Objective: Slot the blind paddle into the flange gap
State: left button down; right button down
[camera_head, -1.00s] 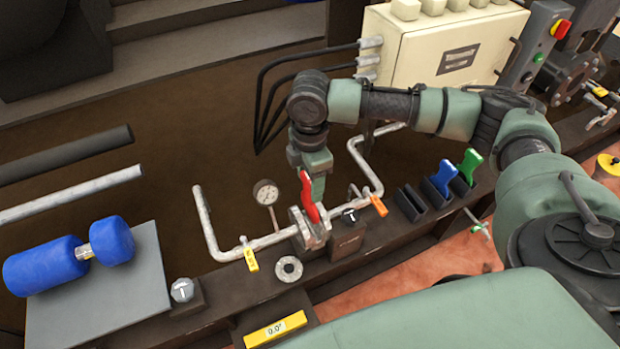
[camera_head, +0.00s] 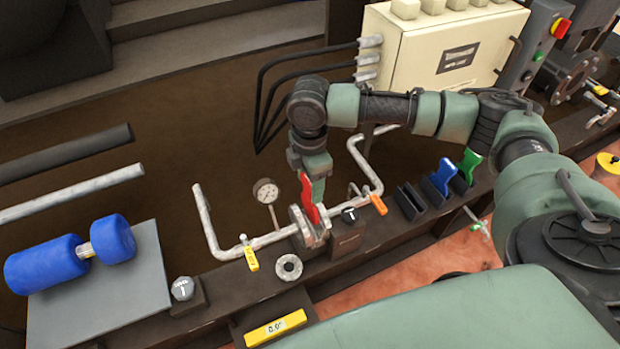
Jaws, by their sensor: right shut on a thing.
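My right gripper (camera_head: 311,178) points down over the pipe run in the head view and is shut on the red paddle (camera_head: 308,200). The paddle is upright, with its lower end at the grey flange pair (camera_head: 309,229) on the pipe. How deep its lower end sits between the flanges is hidden. My left gripper is not in view.
A pressure gauge (camera_head: 266,191) stands just left of the flanges. A yellow tag (camera_head: 251,259) and an orange handle (camera_head: 378,204) are on the pipe. Blue (camera_head: 443,176) and green (camera_head: 469,164) paddles stand in a rack to the right. A loose ring (camera_head: 288,267) lies in front.

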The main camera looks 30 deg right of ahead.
jog(key=shift+f, duration=0.35)
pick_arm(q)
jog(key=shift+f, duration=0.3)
pick_arm(e)
jog(key=shift+f, duration=0.25)
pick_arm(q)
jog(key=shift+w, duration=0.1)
pick_arm(e)
jog(key=shift+f, duration=0.1)
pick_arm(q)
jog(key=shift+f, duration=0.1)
pick_arm(e)
jog(key=shift+f, duration=0.15)
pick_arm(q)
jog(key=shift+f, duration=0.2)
pick_arm(e)
jog(key=shift+f, duration=0.3)
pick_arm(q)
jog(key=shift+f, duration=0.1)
pick_arm(e)
jog(key=shift+f, duration=0.15)
